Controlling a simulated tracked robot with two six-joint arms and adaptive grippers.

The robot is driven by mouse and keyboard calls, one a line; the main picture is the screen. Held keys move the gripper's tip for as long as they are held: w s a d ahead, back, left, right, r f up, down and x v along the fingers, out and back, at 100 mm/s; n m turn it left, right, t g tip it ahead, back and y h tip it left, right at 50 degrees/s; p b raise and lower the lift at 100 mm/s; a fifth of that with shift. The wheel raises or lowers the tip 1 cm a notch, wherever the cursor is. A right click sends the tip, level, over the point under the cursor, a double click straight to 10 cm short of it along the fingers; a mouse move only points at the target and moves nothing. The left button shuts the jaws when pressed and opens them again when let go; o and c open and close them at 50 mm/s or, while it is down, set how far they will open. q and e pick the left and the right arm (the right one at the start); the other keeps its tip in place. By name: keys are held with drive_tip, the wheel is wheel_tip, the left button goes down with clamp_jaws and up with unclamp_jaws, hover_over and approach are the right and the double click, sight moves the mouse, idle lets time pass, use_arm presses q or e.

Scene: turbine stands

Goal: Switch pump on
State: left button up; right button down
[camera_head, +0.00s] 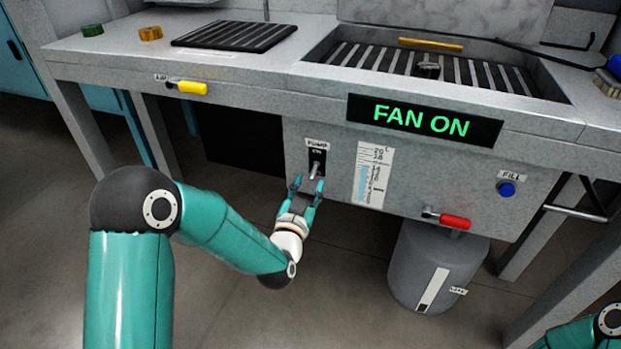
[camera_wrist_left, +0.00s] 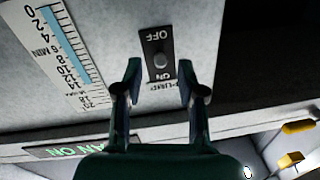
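The pump switch (camera_head: 317,159) is a small black plate with a grey lever, under a PUMP label on the grey front panel. In the head view ON is at its top, and the lever tip points down and outward. It also shows upside down in the left wrist view (camera_wrist_left: 160,52), with the lever nearly end-on. My left gripper (camera_head: 307,185) is open and empty, just below and in front of the switch. In the left wrist view its fingers (camera_wrist_left: 158,82) stand apart on either side of the lever, with no clear contact. My right gripper is not in view.
A gauge scale (camera_head: 372,175) is right of the switch, with a blue FILL button (camera_head: 507,189) and red-handled valve (camera_head: 454,221) beyond. A lit FAN ON display (camera_head: 424,119) is above. A yellow LID handle (camera_head: 192,88) is at upper left. A grey bucket (camera_head: 437,265) stands below.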

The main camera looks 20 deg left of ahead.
sight(311, 180)
use_arm(q)
drive_tip(key=shift+w+a, duration=0.1)
drive_tip(key=shift+w, duration=2)
